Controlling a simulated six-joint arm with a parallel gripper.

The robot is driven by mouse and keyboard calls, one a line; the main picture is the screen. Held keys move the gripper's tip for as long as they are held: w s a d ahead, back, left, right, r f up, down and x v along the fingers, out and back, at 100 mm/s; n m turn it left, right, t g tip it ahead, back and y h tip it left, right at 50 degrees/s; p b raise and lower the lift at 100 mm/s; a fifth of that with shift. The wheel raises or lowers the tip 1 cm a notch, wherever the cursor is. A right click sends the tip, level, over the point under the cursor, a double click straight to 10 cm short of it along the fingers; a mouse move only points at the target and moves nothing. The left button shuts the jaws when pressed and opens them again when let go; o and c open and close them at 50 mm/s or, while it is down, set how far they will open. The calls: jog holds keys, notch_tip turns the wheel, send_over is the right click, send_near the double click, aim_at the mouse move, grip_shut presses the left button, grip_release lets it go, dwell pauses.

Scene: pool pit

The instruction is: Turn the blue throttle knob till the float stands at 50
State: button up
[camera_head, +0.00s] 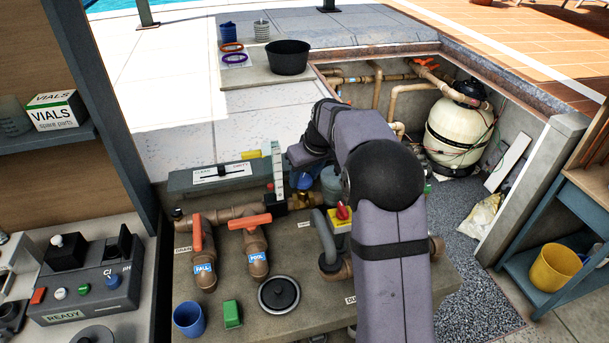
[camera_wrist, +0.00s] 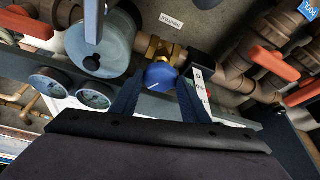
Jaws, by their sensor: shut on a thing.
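The blue throttle knob (camera_wrist: 160,75) sits on a brass valve body (camera_wrist: 160,48) in the wrist view. My gripper (camera_wrist: 161,86) has one dark finger on each side of the knob and is shut on it. A white line marks the knob's face. The knob also shows as a small blue patch (camera_head: 304,182) below my wrist in the head view, partly covered by my arm. An upright white scale strip (camera_head: 278,168) stands left of it, and part of the strip (camera_wrist: 201,90) shows in the wrist view. The float and its reading cannot be made out.
Pipes with orange handles (camera_head: 197,232) stand left of the valve. A round clear-lidded housing (camera_wrist: 100,42) and two gauges (camera_wrist: 94,95) are close to my fingers. A red-topped yellow part (camera_head: 342,212) is beside my arm. A blue cup (camera_head: 189,318) stands in front.

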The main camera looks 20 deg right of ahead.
jog(key=shift+a+m+h+p, duration=0.15)
jog(key=shift+m+h+p, duration=0.35)
jog(key=shift+m, duration=1.1)
jog(key=o, duration=1.1)
jog(key=shift+c, duration=0.2)
jog(key=shift+r, duration=0.15)
jog(key=b+v, duration=0.2)
jog(key=v, duration=0.5)
jog(key=shift+s+b, duration=0.2)
jog(key=shift+b, duration=0.1)
